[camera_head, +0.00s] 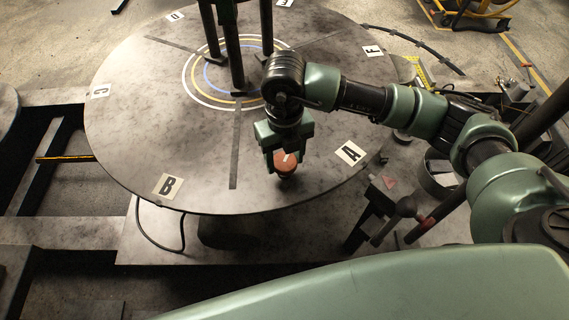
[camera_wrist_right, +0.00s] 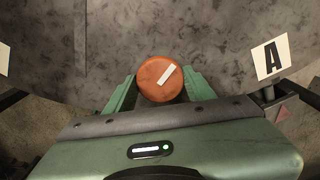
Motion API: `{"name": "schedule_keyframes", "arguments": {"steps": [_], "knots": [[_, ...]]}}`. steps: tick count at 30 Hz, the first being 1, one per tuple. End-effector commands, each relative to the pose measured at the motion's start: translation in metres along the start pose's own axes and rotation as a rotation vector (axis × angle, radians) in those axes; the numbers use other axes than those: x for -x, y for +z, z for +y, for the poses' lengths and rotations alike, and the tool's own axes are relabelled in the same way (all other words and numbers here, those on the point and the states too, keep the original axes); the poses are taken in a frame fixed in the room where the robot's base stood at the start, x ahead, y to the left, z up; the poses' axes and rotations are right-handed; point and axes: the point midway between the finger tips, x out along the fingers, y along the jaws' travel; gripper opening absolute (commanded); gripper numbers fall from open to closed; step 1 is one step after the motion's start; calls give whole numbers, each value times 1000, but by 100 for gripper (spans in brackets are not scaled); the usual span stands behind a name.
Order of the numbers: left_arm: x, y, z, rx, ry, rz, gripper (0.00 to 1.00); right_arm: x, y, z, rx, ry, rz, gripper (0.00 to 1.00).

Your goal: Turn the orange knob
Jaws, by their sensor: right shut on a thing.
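The orange knob (camera_head: 287,160) is round with a white bar mark on its top. In the head view it is near the front edge of the round table, between the B and A labels. In the right wrist view the knob (camera_wrist_right: 160,79) lies between the two green fingers, and its white mark slants up to the right. My right gripper (camera_head: 284,165) is shut on the knob, with a finger on either side; it also shows in the right wrist view (camera_wrist_right: 160,90). The lower part of the knob is hidden. My left gripper is not in view.
The round grey table (camera_head: 140,120) has lettered labels around its rim, including label A (camera_head: 350,153) and label B (camera_head: 168,186). Dark posts (camera_head: 233,50) stand near coloured rings at its middle. Several bars and a cylinder (camera_head: 437,175) stand at the right.

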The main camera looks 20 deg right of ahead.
Motion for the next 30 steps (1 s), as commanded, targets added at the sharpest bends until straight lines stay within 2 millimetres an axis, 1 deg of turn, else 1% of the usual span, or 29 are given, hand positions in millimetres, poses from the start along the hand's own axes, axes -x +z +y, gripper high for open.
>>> {"name": "schedule_keyframes", "arguments": {"steps": [1,3,12,20,30], "knots": [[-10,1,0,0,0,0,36,-3,2,0,41,0,-7,13],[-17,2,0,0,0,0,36,-3,1,0,93,-1,-6,13],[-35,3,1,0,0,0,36,-1,1,0,260,0,-5,13],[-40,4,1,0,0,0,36,1,1,0,320,-1,-5,13],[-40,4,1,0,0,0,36,2,1,0,327,-1,-4,13]]}}
